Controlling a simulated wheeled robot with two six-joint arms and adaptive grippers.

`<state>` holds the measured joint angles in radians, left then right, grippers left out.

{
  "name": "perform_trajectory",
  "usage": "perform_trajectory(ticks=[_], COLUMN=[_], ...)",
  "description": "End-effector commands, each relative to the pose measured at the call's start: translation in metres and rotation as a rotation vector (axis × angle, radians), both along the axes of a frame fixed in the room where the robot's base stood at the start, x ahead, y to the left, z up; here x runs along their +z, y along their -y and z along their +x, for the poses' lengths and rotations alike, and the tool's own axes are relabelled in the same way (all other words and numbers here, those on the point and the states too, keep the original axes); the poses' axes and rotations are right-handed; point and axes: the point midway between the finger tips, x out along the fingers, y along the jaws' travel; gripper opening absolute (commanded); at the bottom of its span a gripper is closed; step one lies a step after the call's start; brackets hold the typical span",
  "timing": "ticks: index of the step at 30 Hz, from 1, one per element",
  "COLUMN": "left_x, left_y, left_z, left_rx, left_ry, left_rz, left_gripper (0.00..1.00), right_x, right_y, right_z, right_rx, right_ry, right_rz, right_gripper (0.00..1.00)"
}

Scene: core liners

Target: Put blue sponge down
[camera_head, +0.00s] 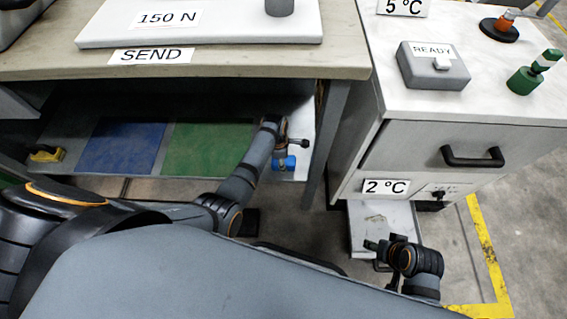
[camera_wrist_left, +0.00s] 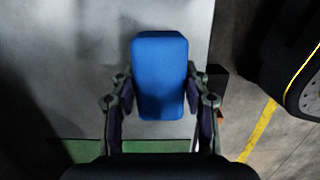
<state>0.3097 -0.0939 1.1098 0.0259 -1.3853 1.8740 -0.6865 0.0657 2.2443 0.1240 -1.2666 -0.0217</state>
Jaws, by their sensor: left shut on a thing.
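A blue sponge (camera_wrist_left: 160,75) is held between the two fingers of my left gripper (camera_wrist_left: 160,95), which is shut on it. In the head view the left arm reaches under the bench, and the sponge (camera_head: 285,163) shows as a small blue patch at the gripper (camera_head: 282,158). The sponge is over the bare grey right end of the lower shelf (camera_head: 303,125), right of the green mat (camera_head: 208,148). Whether it touches the shelf I cannot tell. My right gripper (camera_head: 376,248) is low at the right, by the cabinet; its fingers are too small to read.
A blue mat (camera_head: 122,147) and a yellow item (camera_head: 46,154) lie further left on the shelf. The bench top (camera_head: 345,55) overhangs it, with a bench leg (camera_head: 325,135) at the right. A drawer cabinet (camera_head: 410,150) stands to the right.

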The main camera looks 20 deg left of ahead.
Motion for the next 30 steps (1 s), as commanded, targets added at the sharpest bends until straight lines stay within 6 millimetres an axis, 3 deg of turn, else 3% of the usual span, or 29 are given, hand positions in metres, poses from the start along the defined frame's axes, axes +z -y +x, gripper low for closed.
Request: perform_trajectory(ticks=[10,11,16,26,30], left_x=[-0.003,-0.003,-0.003,0.000,0.026], left_y=[0.000,0.000,0.000,0.000,-0.002], left_z=[0.001,0.001,0.001,0.000,0.000], left_rx=[0.000,0.000,0.000,0.000,0.000], left_ry=[0.001,0.002,0.002,0.001,0.003], left_rz=[-0.001,0.000,0.000,-0.001,0.000], left_gripper=[0.17,0.47,0.69,0.69,0.69], right_x=[-0.001,-0.001,-0.001,0.001,0.019], right_y=[-0.001,-0.001,-0.001,0.000,0.004], right_z=[0.001,0.001,0.001,0.000,-0.001], right_rx=[0.000,0.000,0.000,0.000,0.002], right_ry=[0.009,0.010,0.010,0.007,-0.046], right_rz=[0.002,0.003,0.003,0.002,-0.017], right_gripper=[0.43,0.43,0.43,0.43,0.43])
